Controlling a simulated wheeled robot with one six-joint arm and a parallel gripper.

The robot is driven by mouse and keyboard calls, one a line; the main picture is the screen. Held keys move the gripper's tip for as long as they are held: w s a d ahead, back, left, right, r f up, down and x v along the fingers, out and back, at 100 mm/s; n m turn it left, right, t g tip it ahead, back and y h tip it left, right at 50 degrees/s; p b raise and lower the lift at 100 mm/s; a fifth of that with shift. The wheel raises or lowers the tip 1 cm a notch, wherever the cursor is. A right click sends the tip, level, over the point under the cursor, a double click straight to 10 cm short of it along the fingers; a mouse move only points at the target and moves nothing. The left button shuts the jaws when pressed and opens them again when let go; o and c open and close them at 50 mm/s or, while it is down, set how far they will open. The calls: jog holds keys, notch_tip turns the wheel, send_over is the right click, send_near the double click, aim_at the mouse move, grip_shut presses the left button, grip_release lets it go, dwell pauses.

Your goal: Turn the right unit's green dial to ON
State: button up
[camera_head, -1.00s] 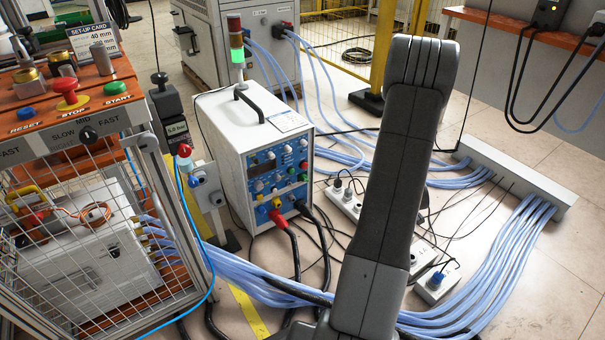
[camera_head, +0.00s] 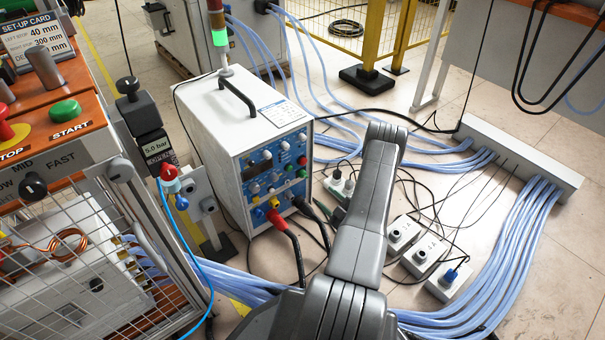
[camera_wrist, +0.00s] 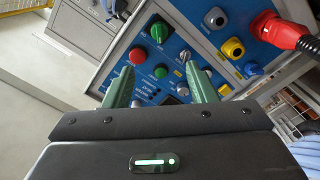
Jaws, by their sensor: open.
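The white unit (camera_head: 228,140) with a blue front panel stands on the floor left of my arm. Its green dial (camera_head: 302,173) sits below a red knob (camera_head: 302,160) at the panel's right side. In the wrist view the green dial (camera_wrist: 161,72) shows beyond and between my fingertips, with the red knob (camera_wrist: 137,56) beside it. My gripper (camera_wrist: 158,82) is open and empty, with its two green fingers pointing at the panel. The fingers look apart from the dial. My arm hides much of the gripper in the head view.
Red and black cables (camera_head: 290,240) hang from the panel's lower edge. A red plug (camera_wrist: 283,32) sticks out at the upper right in the wrist view. Socket boxes (camera_head: 420,258) and blue hoses (camera_head: 500,280) lie right of my arm. A wire cage (camera_head: 100,290) stands at left.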

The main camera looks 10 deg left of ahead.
aim_at(304, 177)
jog(key=b+x, duration=0.4)
jog(key=x, duration=0.9)
jog(key=shift+w+a, duration=0.2)
jog(key=shift+a, duration=0.05)
jog(key=c, duration=1)
jog(key=shift+o, duration=0.2)
